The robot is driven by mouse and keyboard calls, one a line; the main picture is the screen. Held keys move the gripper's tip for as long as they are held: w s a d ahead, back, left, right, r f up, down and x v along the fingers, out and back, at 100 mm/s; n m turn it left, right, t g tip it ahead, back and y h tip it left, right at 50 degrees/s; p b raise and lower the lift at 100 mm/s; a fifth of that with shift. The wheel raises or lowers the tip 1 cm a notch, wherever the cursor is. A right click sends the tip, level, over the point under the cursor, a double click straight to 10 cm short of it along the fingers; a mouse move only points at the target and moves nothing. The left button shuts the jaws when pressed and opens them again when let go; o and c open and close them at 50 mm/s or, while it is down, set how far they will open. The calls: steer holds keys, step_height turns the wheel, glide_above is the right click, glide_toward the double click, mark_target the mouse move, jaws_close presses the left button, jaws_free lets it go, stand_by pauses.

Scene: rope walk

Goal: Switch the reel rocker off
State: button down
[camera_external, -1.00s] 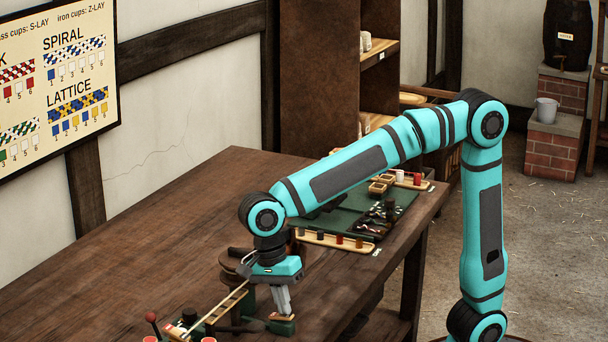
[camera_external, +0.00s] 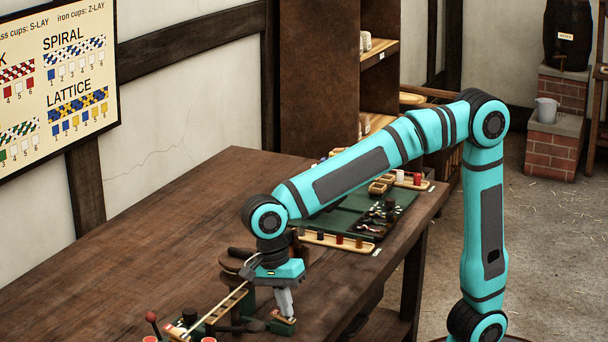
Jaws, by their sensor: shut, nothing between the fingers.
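The reel rocker seems to be the small pale-and-brown piece (camera_external: 283,318) on top of a dark green block (camera_external: 284,328) at the near edge of the bench. My gripper (camera_external: 287,312) points down right over it, fingers shut and empty. The fingertips are at the rocker and look to be touching it, though this view cannot settle contact. They partly cover it. The rocker is too small here to read which side is pressed.
A wooden rail device (camera_external: 228,305) and a red-knobbed lever (camera_external: 151,317) stand left of my gripper. A round dark reel (camera_external: 238,261) is behind it. A green mat (camera_external: 345,215) with small trays lies further back. The bench (camera_external: 130,240) is bare at left.

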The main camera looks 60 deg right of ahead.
mark_target(272, 312)
steer(key=shift+w+f, duration=0.15)
steer(key=shift+w, duration=0.65)
steer(key=shift+w+r, duration=0.2)
steer(key=shift+r, duration=0.25)
steer(key=v, duration=0.6)
steer(key=shift+r, duration=0.25)
steer(key=shift+a+r, duration=0.1)
steer(key=shift+r, duration=0.35)
